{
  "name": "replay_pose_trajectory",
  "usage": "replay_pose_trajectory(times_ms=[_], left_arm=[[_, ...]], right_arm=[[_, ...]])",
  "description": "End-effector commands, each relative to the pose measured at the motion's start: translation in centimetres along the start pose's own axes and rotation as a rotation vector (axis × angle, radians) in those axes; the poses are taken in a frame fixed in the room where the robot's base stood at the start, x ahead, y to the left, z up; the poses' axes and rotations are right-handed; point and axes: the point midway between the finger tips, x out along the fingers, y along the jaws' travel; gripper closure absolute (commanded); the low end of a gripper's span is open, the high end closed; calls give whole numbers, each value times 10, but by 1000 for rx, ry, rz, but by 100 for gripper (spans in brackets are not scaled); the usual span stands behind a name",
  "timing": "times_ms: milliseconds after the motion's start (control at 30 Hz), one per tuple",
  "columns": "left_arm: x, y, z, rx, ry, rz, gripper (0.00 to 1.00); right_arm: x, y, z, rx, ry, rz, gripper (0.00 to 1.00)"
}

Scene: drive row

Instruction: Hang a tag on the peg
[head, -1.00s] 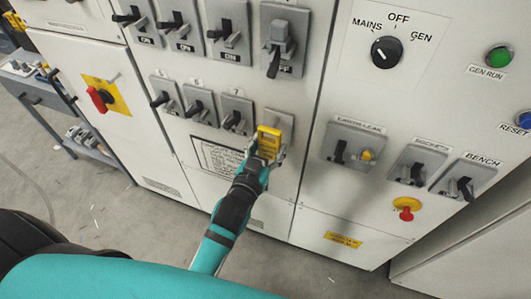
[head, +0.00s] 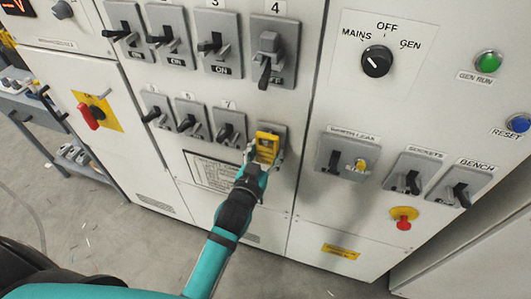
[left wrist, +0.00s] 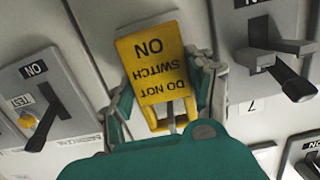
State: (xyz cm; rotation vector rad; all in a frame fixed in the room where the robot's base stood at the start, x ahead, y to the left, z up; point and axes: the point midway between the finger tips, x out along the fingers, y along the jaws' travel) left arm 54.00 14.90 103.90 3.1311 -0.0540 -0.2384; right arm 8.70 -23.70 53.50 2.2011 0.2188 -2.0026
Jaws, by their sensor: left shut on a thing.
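A yellow tag (head: 267,147) reading DO NOT SWITCH ON is held in my left gripper (head: 260,165), in front of the last switch plate (head: 276,131) of the lower row. In the left wrist view the tag (left wrist: 158,62) fills the space between the two fingers of the gripper (left wrist: 166,88), its lettering upside down. The fingers are shut on it. The tag and gripper hide most of that plate, and I cannot make out the peg or whether the tag touches it. My right gripper is in neither view.
Switch 7 (head: 229,127) is close to the left of my gripper. The earth leak switch (head: 340,155) and a red emergency knob (head: 404,222) are to the right. A grey bench (head: 60,135) stands at the far left. The floor (head: 110,235) before the cabinets is mostly clear.

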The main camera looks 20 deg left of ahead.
Motion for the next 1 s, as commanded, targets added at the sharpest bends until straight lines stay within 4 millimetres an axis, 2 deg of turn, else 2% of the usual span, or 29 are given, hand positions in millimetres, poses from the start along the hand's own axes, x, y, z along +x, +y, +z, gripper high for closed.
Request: replay_pose_trajectory(times_ms=[367,400,600,867,1000], left_arm=[[0,0,0,0,1,0,75],[0,0,0,0,1,0,43],[0,0,0,0,1,0,17],[0,0,0,0,0,0,17],[-10,0,1,0,-2,0,17]], right_arm=[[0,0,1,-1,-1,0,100],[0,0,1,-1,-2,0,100],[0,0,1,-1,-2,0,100],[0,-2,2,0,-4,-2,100],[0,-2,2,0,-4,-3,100]])
